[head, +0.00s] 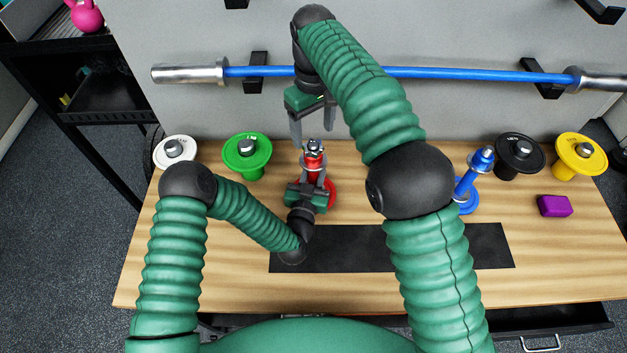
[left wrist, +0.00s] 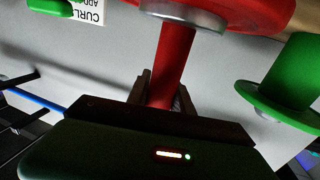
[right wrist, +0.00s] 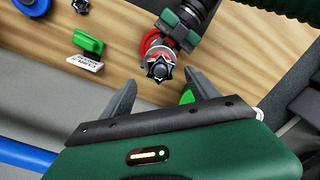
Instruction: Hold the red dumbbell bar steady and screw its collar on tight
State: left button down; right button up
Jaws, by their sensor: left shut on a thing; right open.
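The red dumbbell bar (head: 313,163) stands upright on the bench with a red plate (head: 331,192) at its lower end. My left gripper (head: 312,185) is shut on the bar; the left wrist view shows its fingers around the red shaft (left wrist: 174,60). A dark star-shaped collar with a silver centre (right wrist: 159,71) sits at the bar's top end; how tight it is cannot be told. My right gripper (head: 312,136) is open, pointing down just above the collar. In the right wrist view the collar shows just beyond its parted fingertips (right wrist: 163,84), apparently not gripped.
White (head: 175,151), green (head: 247,155), black (head: 518,154) and yellow (head: 580,156) plates stand along the bench back. A blue dumbbell bar (head: 470,172) and purple block (head: 555,206) are at right. A blue barbell (head: 450,73) hangs behind. The black mat (head: 470,248) is clear.

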aim_at(313, 144)
jog(key=shift+c, duration=0.4)
notch_tip(313, 144, up, 4)
jog(key=shift+f+n, duration=0.2)
jog(key=shift+n, duration=0.6)
notch_tip(313, 144, down, 8)
jog(key=shift+f, duration=0.1)
grip_shut()
jog(key=shift+o, duration=0.9)
grip_release()
